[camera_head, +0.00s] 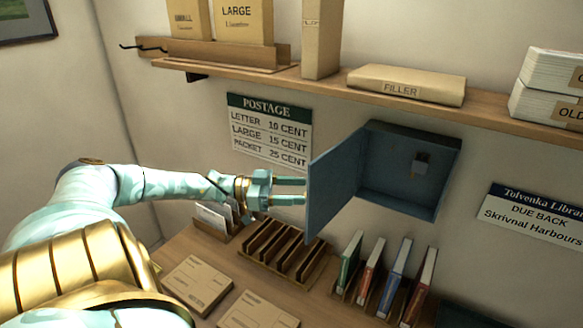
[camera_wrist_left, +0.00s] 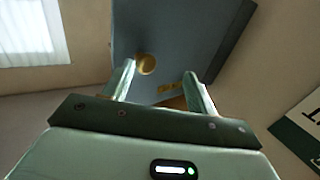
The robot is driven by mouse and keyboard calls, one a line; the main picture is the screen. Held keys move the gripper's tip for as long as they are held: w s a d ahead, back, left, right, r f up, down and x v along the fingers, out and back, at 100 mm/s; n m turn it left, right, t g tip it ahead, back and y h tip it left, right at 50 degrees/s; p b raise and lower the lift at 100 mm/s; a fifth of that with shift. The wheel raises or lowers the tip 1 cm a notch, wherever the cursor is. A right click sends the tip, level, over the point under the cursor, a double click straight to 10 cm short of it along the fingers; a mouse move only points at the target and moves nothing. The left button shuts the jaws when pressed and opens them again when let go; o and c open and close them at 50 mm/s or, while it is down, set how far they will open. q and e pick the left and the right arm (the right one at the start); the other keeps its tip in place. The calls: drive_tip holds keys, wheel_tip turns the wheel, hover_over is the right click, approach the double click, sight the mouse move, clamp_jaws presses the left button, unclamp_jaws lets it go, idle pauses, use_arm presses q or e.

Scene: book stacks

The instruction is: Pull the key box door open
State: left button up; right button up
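The blue key box (camera_head: 425,190) is on the wall below the shelf. In the left wrist view, the door (camera_wrist_left: 180,40) fills the space ahead of the fingers (camera_wrist_left: 160,70). A round brass knob (camera_wrist_left: 146,64) is beside the left fingertip, not clasped between the fingers. I cannot tell whether a finger touches the door. My right gripper is not in view.
A wooden shelf (camera_head: 345,88) with boxes runs above the key box. Below are a wooden slotted rack (camera_head: 283,255), several upright books (camera_head: 396,275) and flat parcels (camera_head: 198,283) on the desk. A postage sign (camera_head: 270,132) is on the wall behind my gripper.

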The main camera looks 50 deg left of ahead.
use_arm(q)
drive_tip(key=shift+w+a+r, duration=0.1)
drive_tip(key=shift+a+r, duration=0.05)
drive_tip(key=shift+a, duration=0.1)
drive_tip(key=p+v, duration=0.2)
drive_tip(key=v, duration=1.4)
drive_tip(key=shift+s, duration=0.25)
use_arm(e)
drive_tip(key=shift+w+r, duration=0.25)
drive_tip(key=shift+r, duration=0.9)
use_arm(q)
drive_tip(key=shift+d, duration=0.1)
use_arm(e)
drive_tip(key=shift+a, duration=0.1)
